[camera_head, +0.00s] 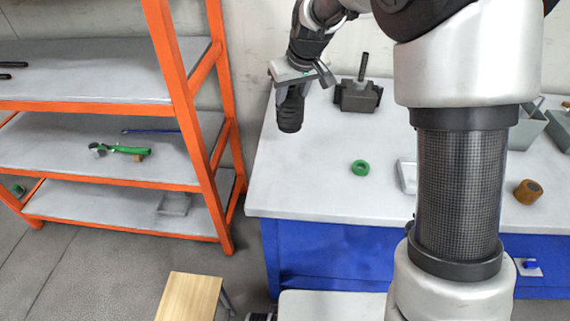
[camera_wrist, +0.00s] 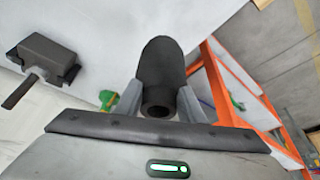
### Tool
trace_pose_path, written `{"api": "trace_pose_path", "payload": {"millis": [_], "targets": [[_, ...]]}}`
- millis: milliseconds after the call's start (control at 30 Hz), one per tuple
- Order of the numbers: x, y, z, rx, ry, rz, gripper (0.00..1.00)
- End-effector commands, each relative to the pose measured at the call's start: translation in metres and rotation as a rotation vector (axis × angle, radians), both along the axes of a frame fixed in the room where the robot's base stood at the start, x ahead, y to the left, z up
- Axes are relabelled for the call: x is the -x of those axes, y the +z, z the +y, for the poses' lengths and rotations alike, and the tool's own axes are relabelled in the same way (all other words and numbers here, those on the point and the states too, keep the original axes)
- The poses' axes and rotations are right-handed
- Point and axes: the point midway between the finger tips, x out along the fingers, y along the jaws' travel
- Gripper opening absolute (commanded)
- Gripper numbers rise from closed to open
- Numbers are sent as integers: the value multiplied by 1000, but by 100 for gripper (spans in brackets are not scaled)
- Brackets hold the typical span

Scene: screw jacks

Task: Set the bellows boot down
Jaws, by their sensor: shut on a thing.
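The bellows boot (camera_head: 290,112) is a dark, ribbed, hollow cylinder. My gripper (camera_head: 294,88) is shut on it, and the boot hangs below the jaws near the back left edge of the workbench top (camera_head: 320,180). In the wrist view the boot (camera_wrist: 163,68) sits between the two grey fingers of my gripper (camera_wrist: 160,100), its open end facing the camera. I cannot tell its exact height above the bench. A dark screw jack body (camera_head: 358,97) with an upright rod stands on the bench to the right of the boot, apart from it.
A green ring (camera_head: 360,168), a white tray (camera_head: 404,178) and a brown cylinder (camera_head: 527,191) are on the bench. Orange shelving (camera_head: 178,95) stands to the left across a gap. My arm hides part of the bench. The bench's front left area is clear.

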Motion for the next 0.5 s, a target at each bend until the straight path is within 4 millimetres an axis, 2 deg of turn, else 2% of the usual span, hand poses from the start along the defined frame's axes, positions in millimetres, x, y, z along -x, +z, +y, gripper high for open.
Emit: {"api": "trace_pose_path", "payload": {"millis": [100,300,500], "targets": [[7,-15,0,1,-1,2,10],[7,-53,1,1,-1,4,10],[7,-69,1,1,0,3,10]]}}
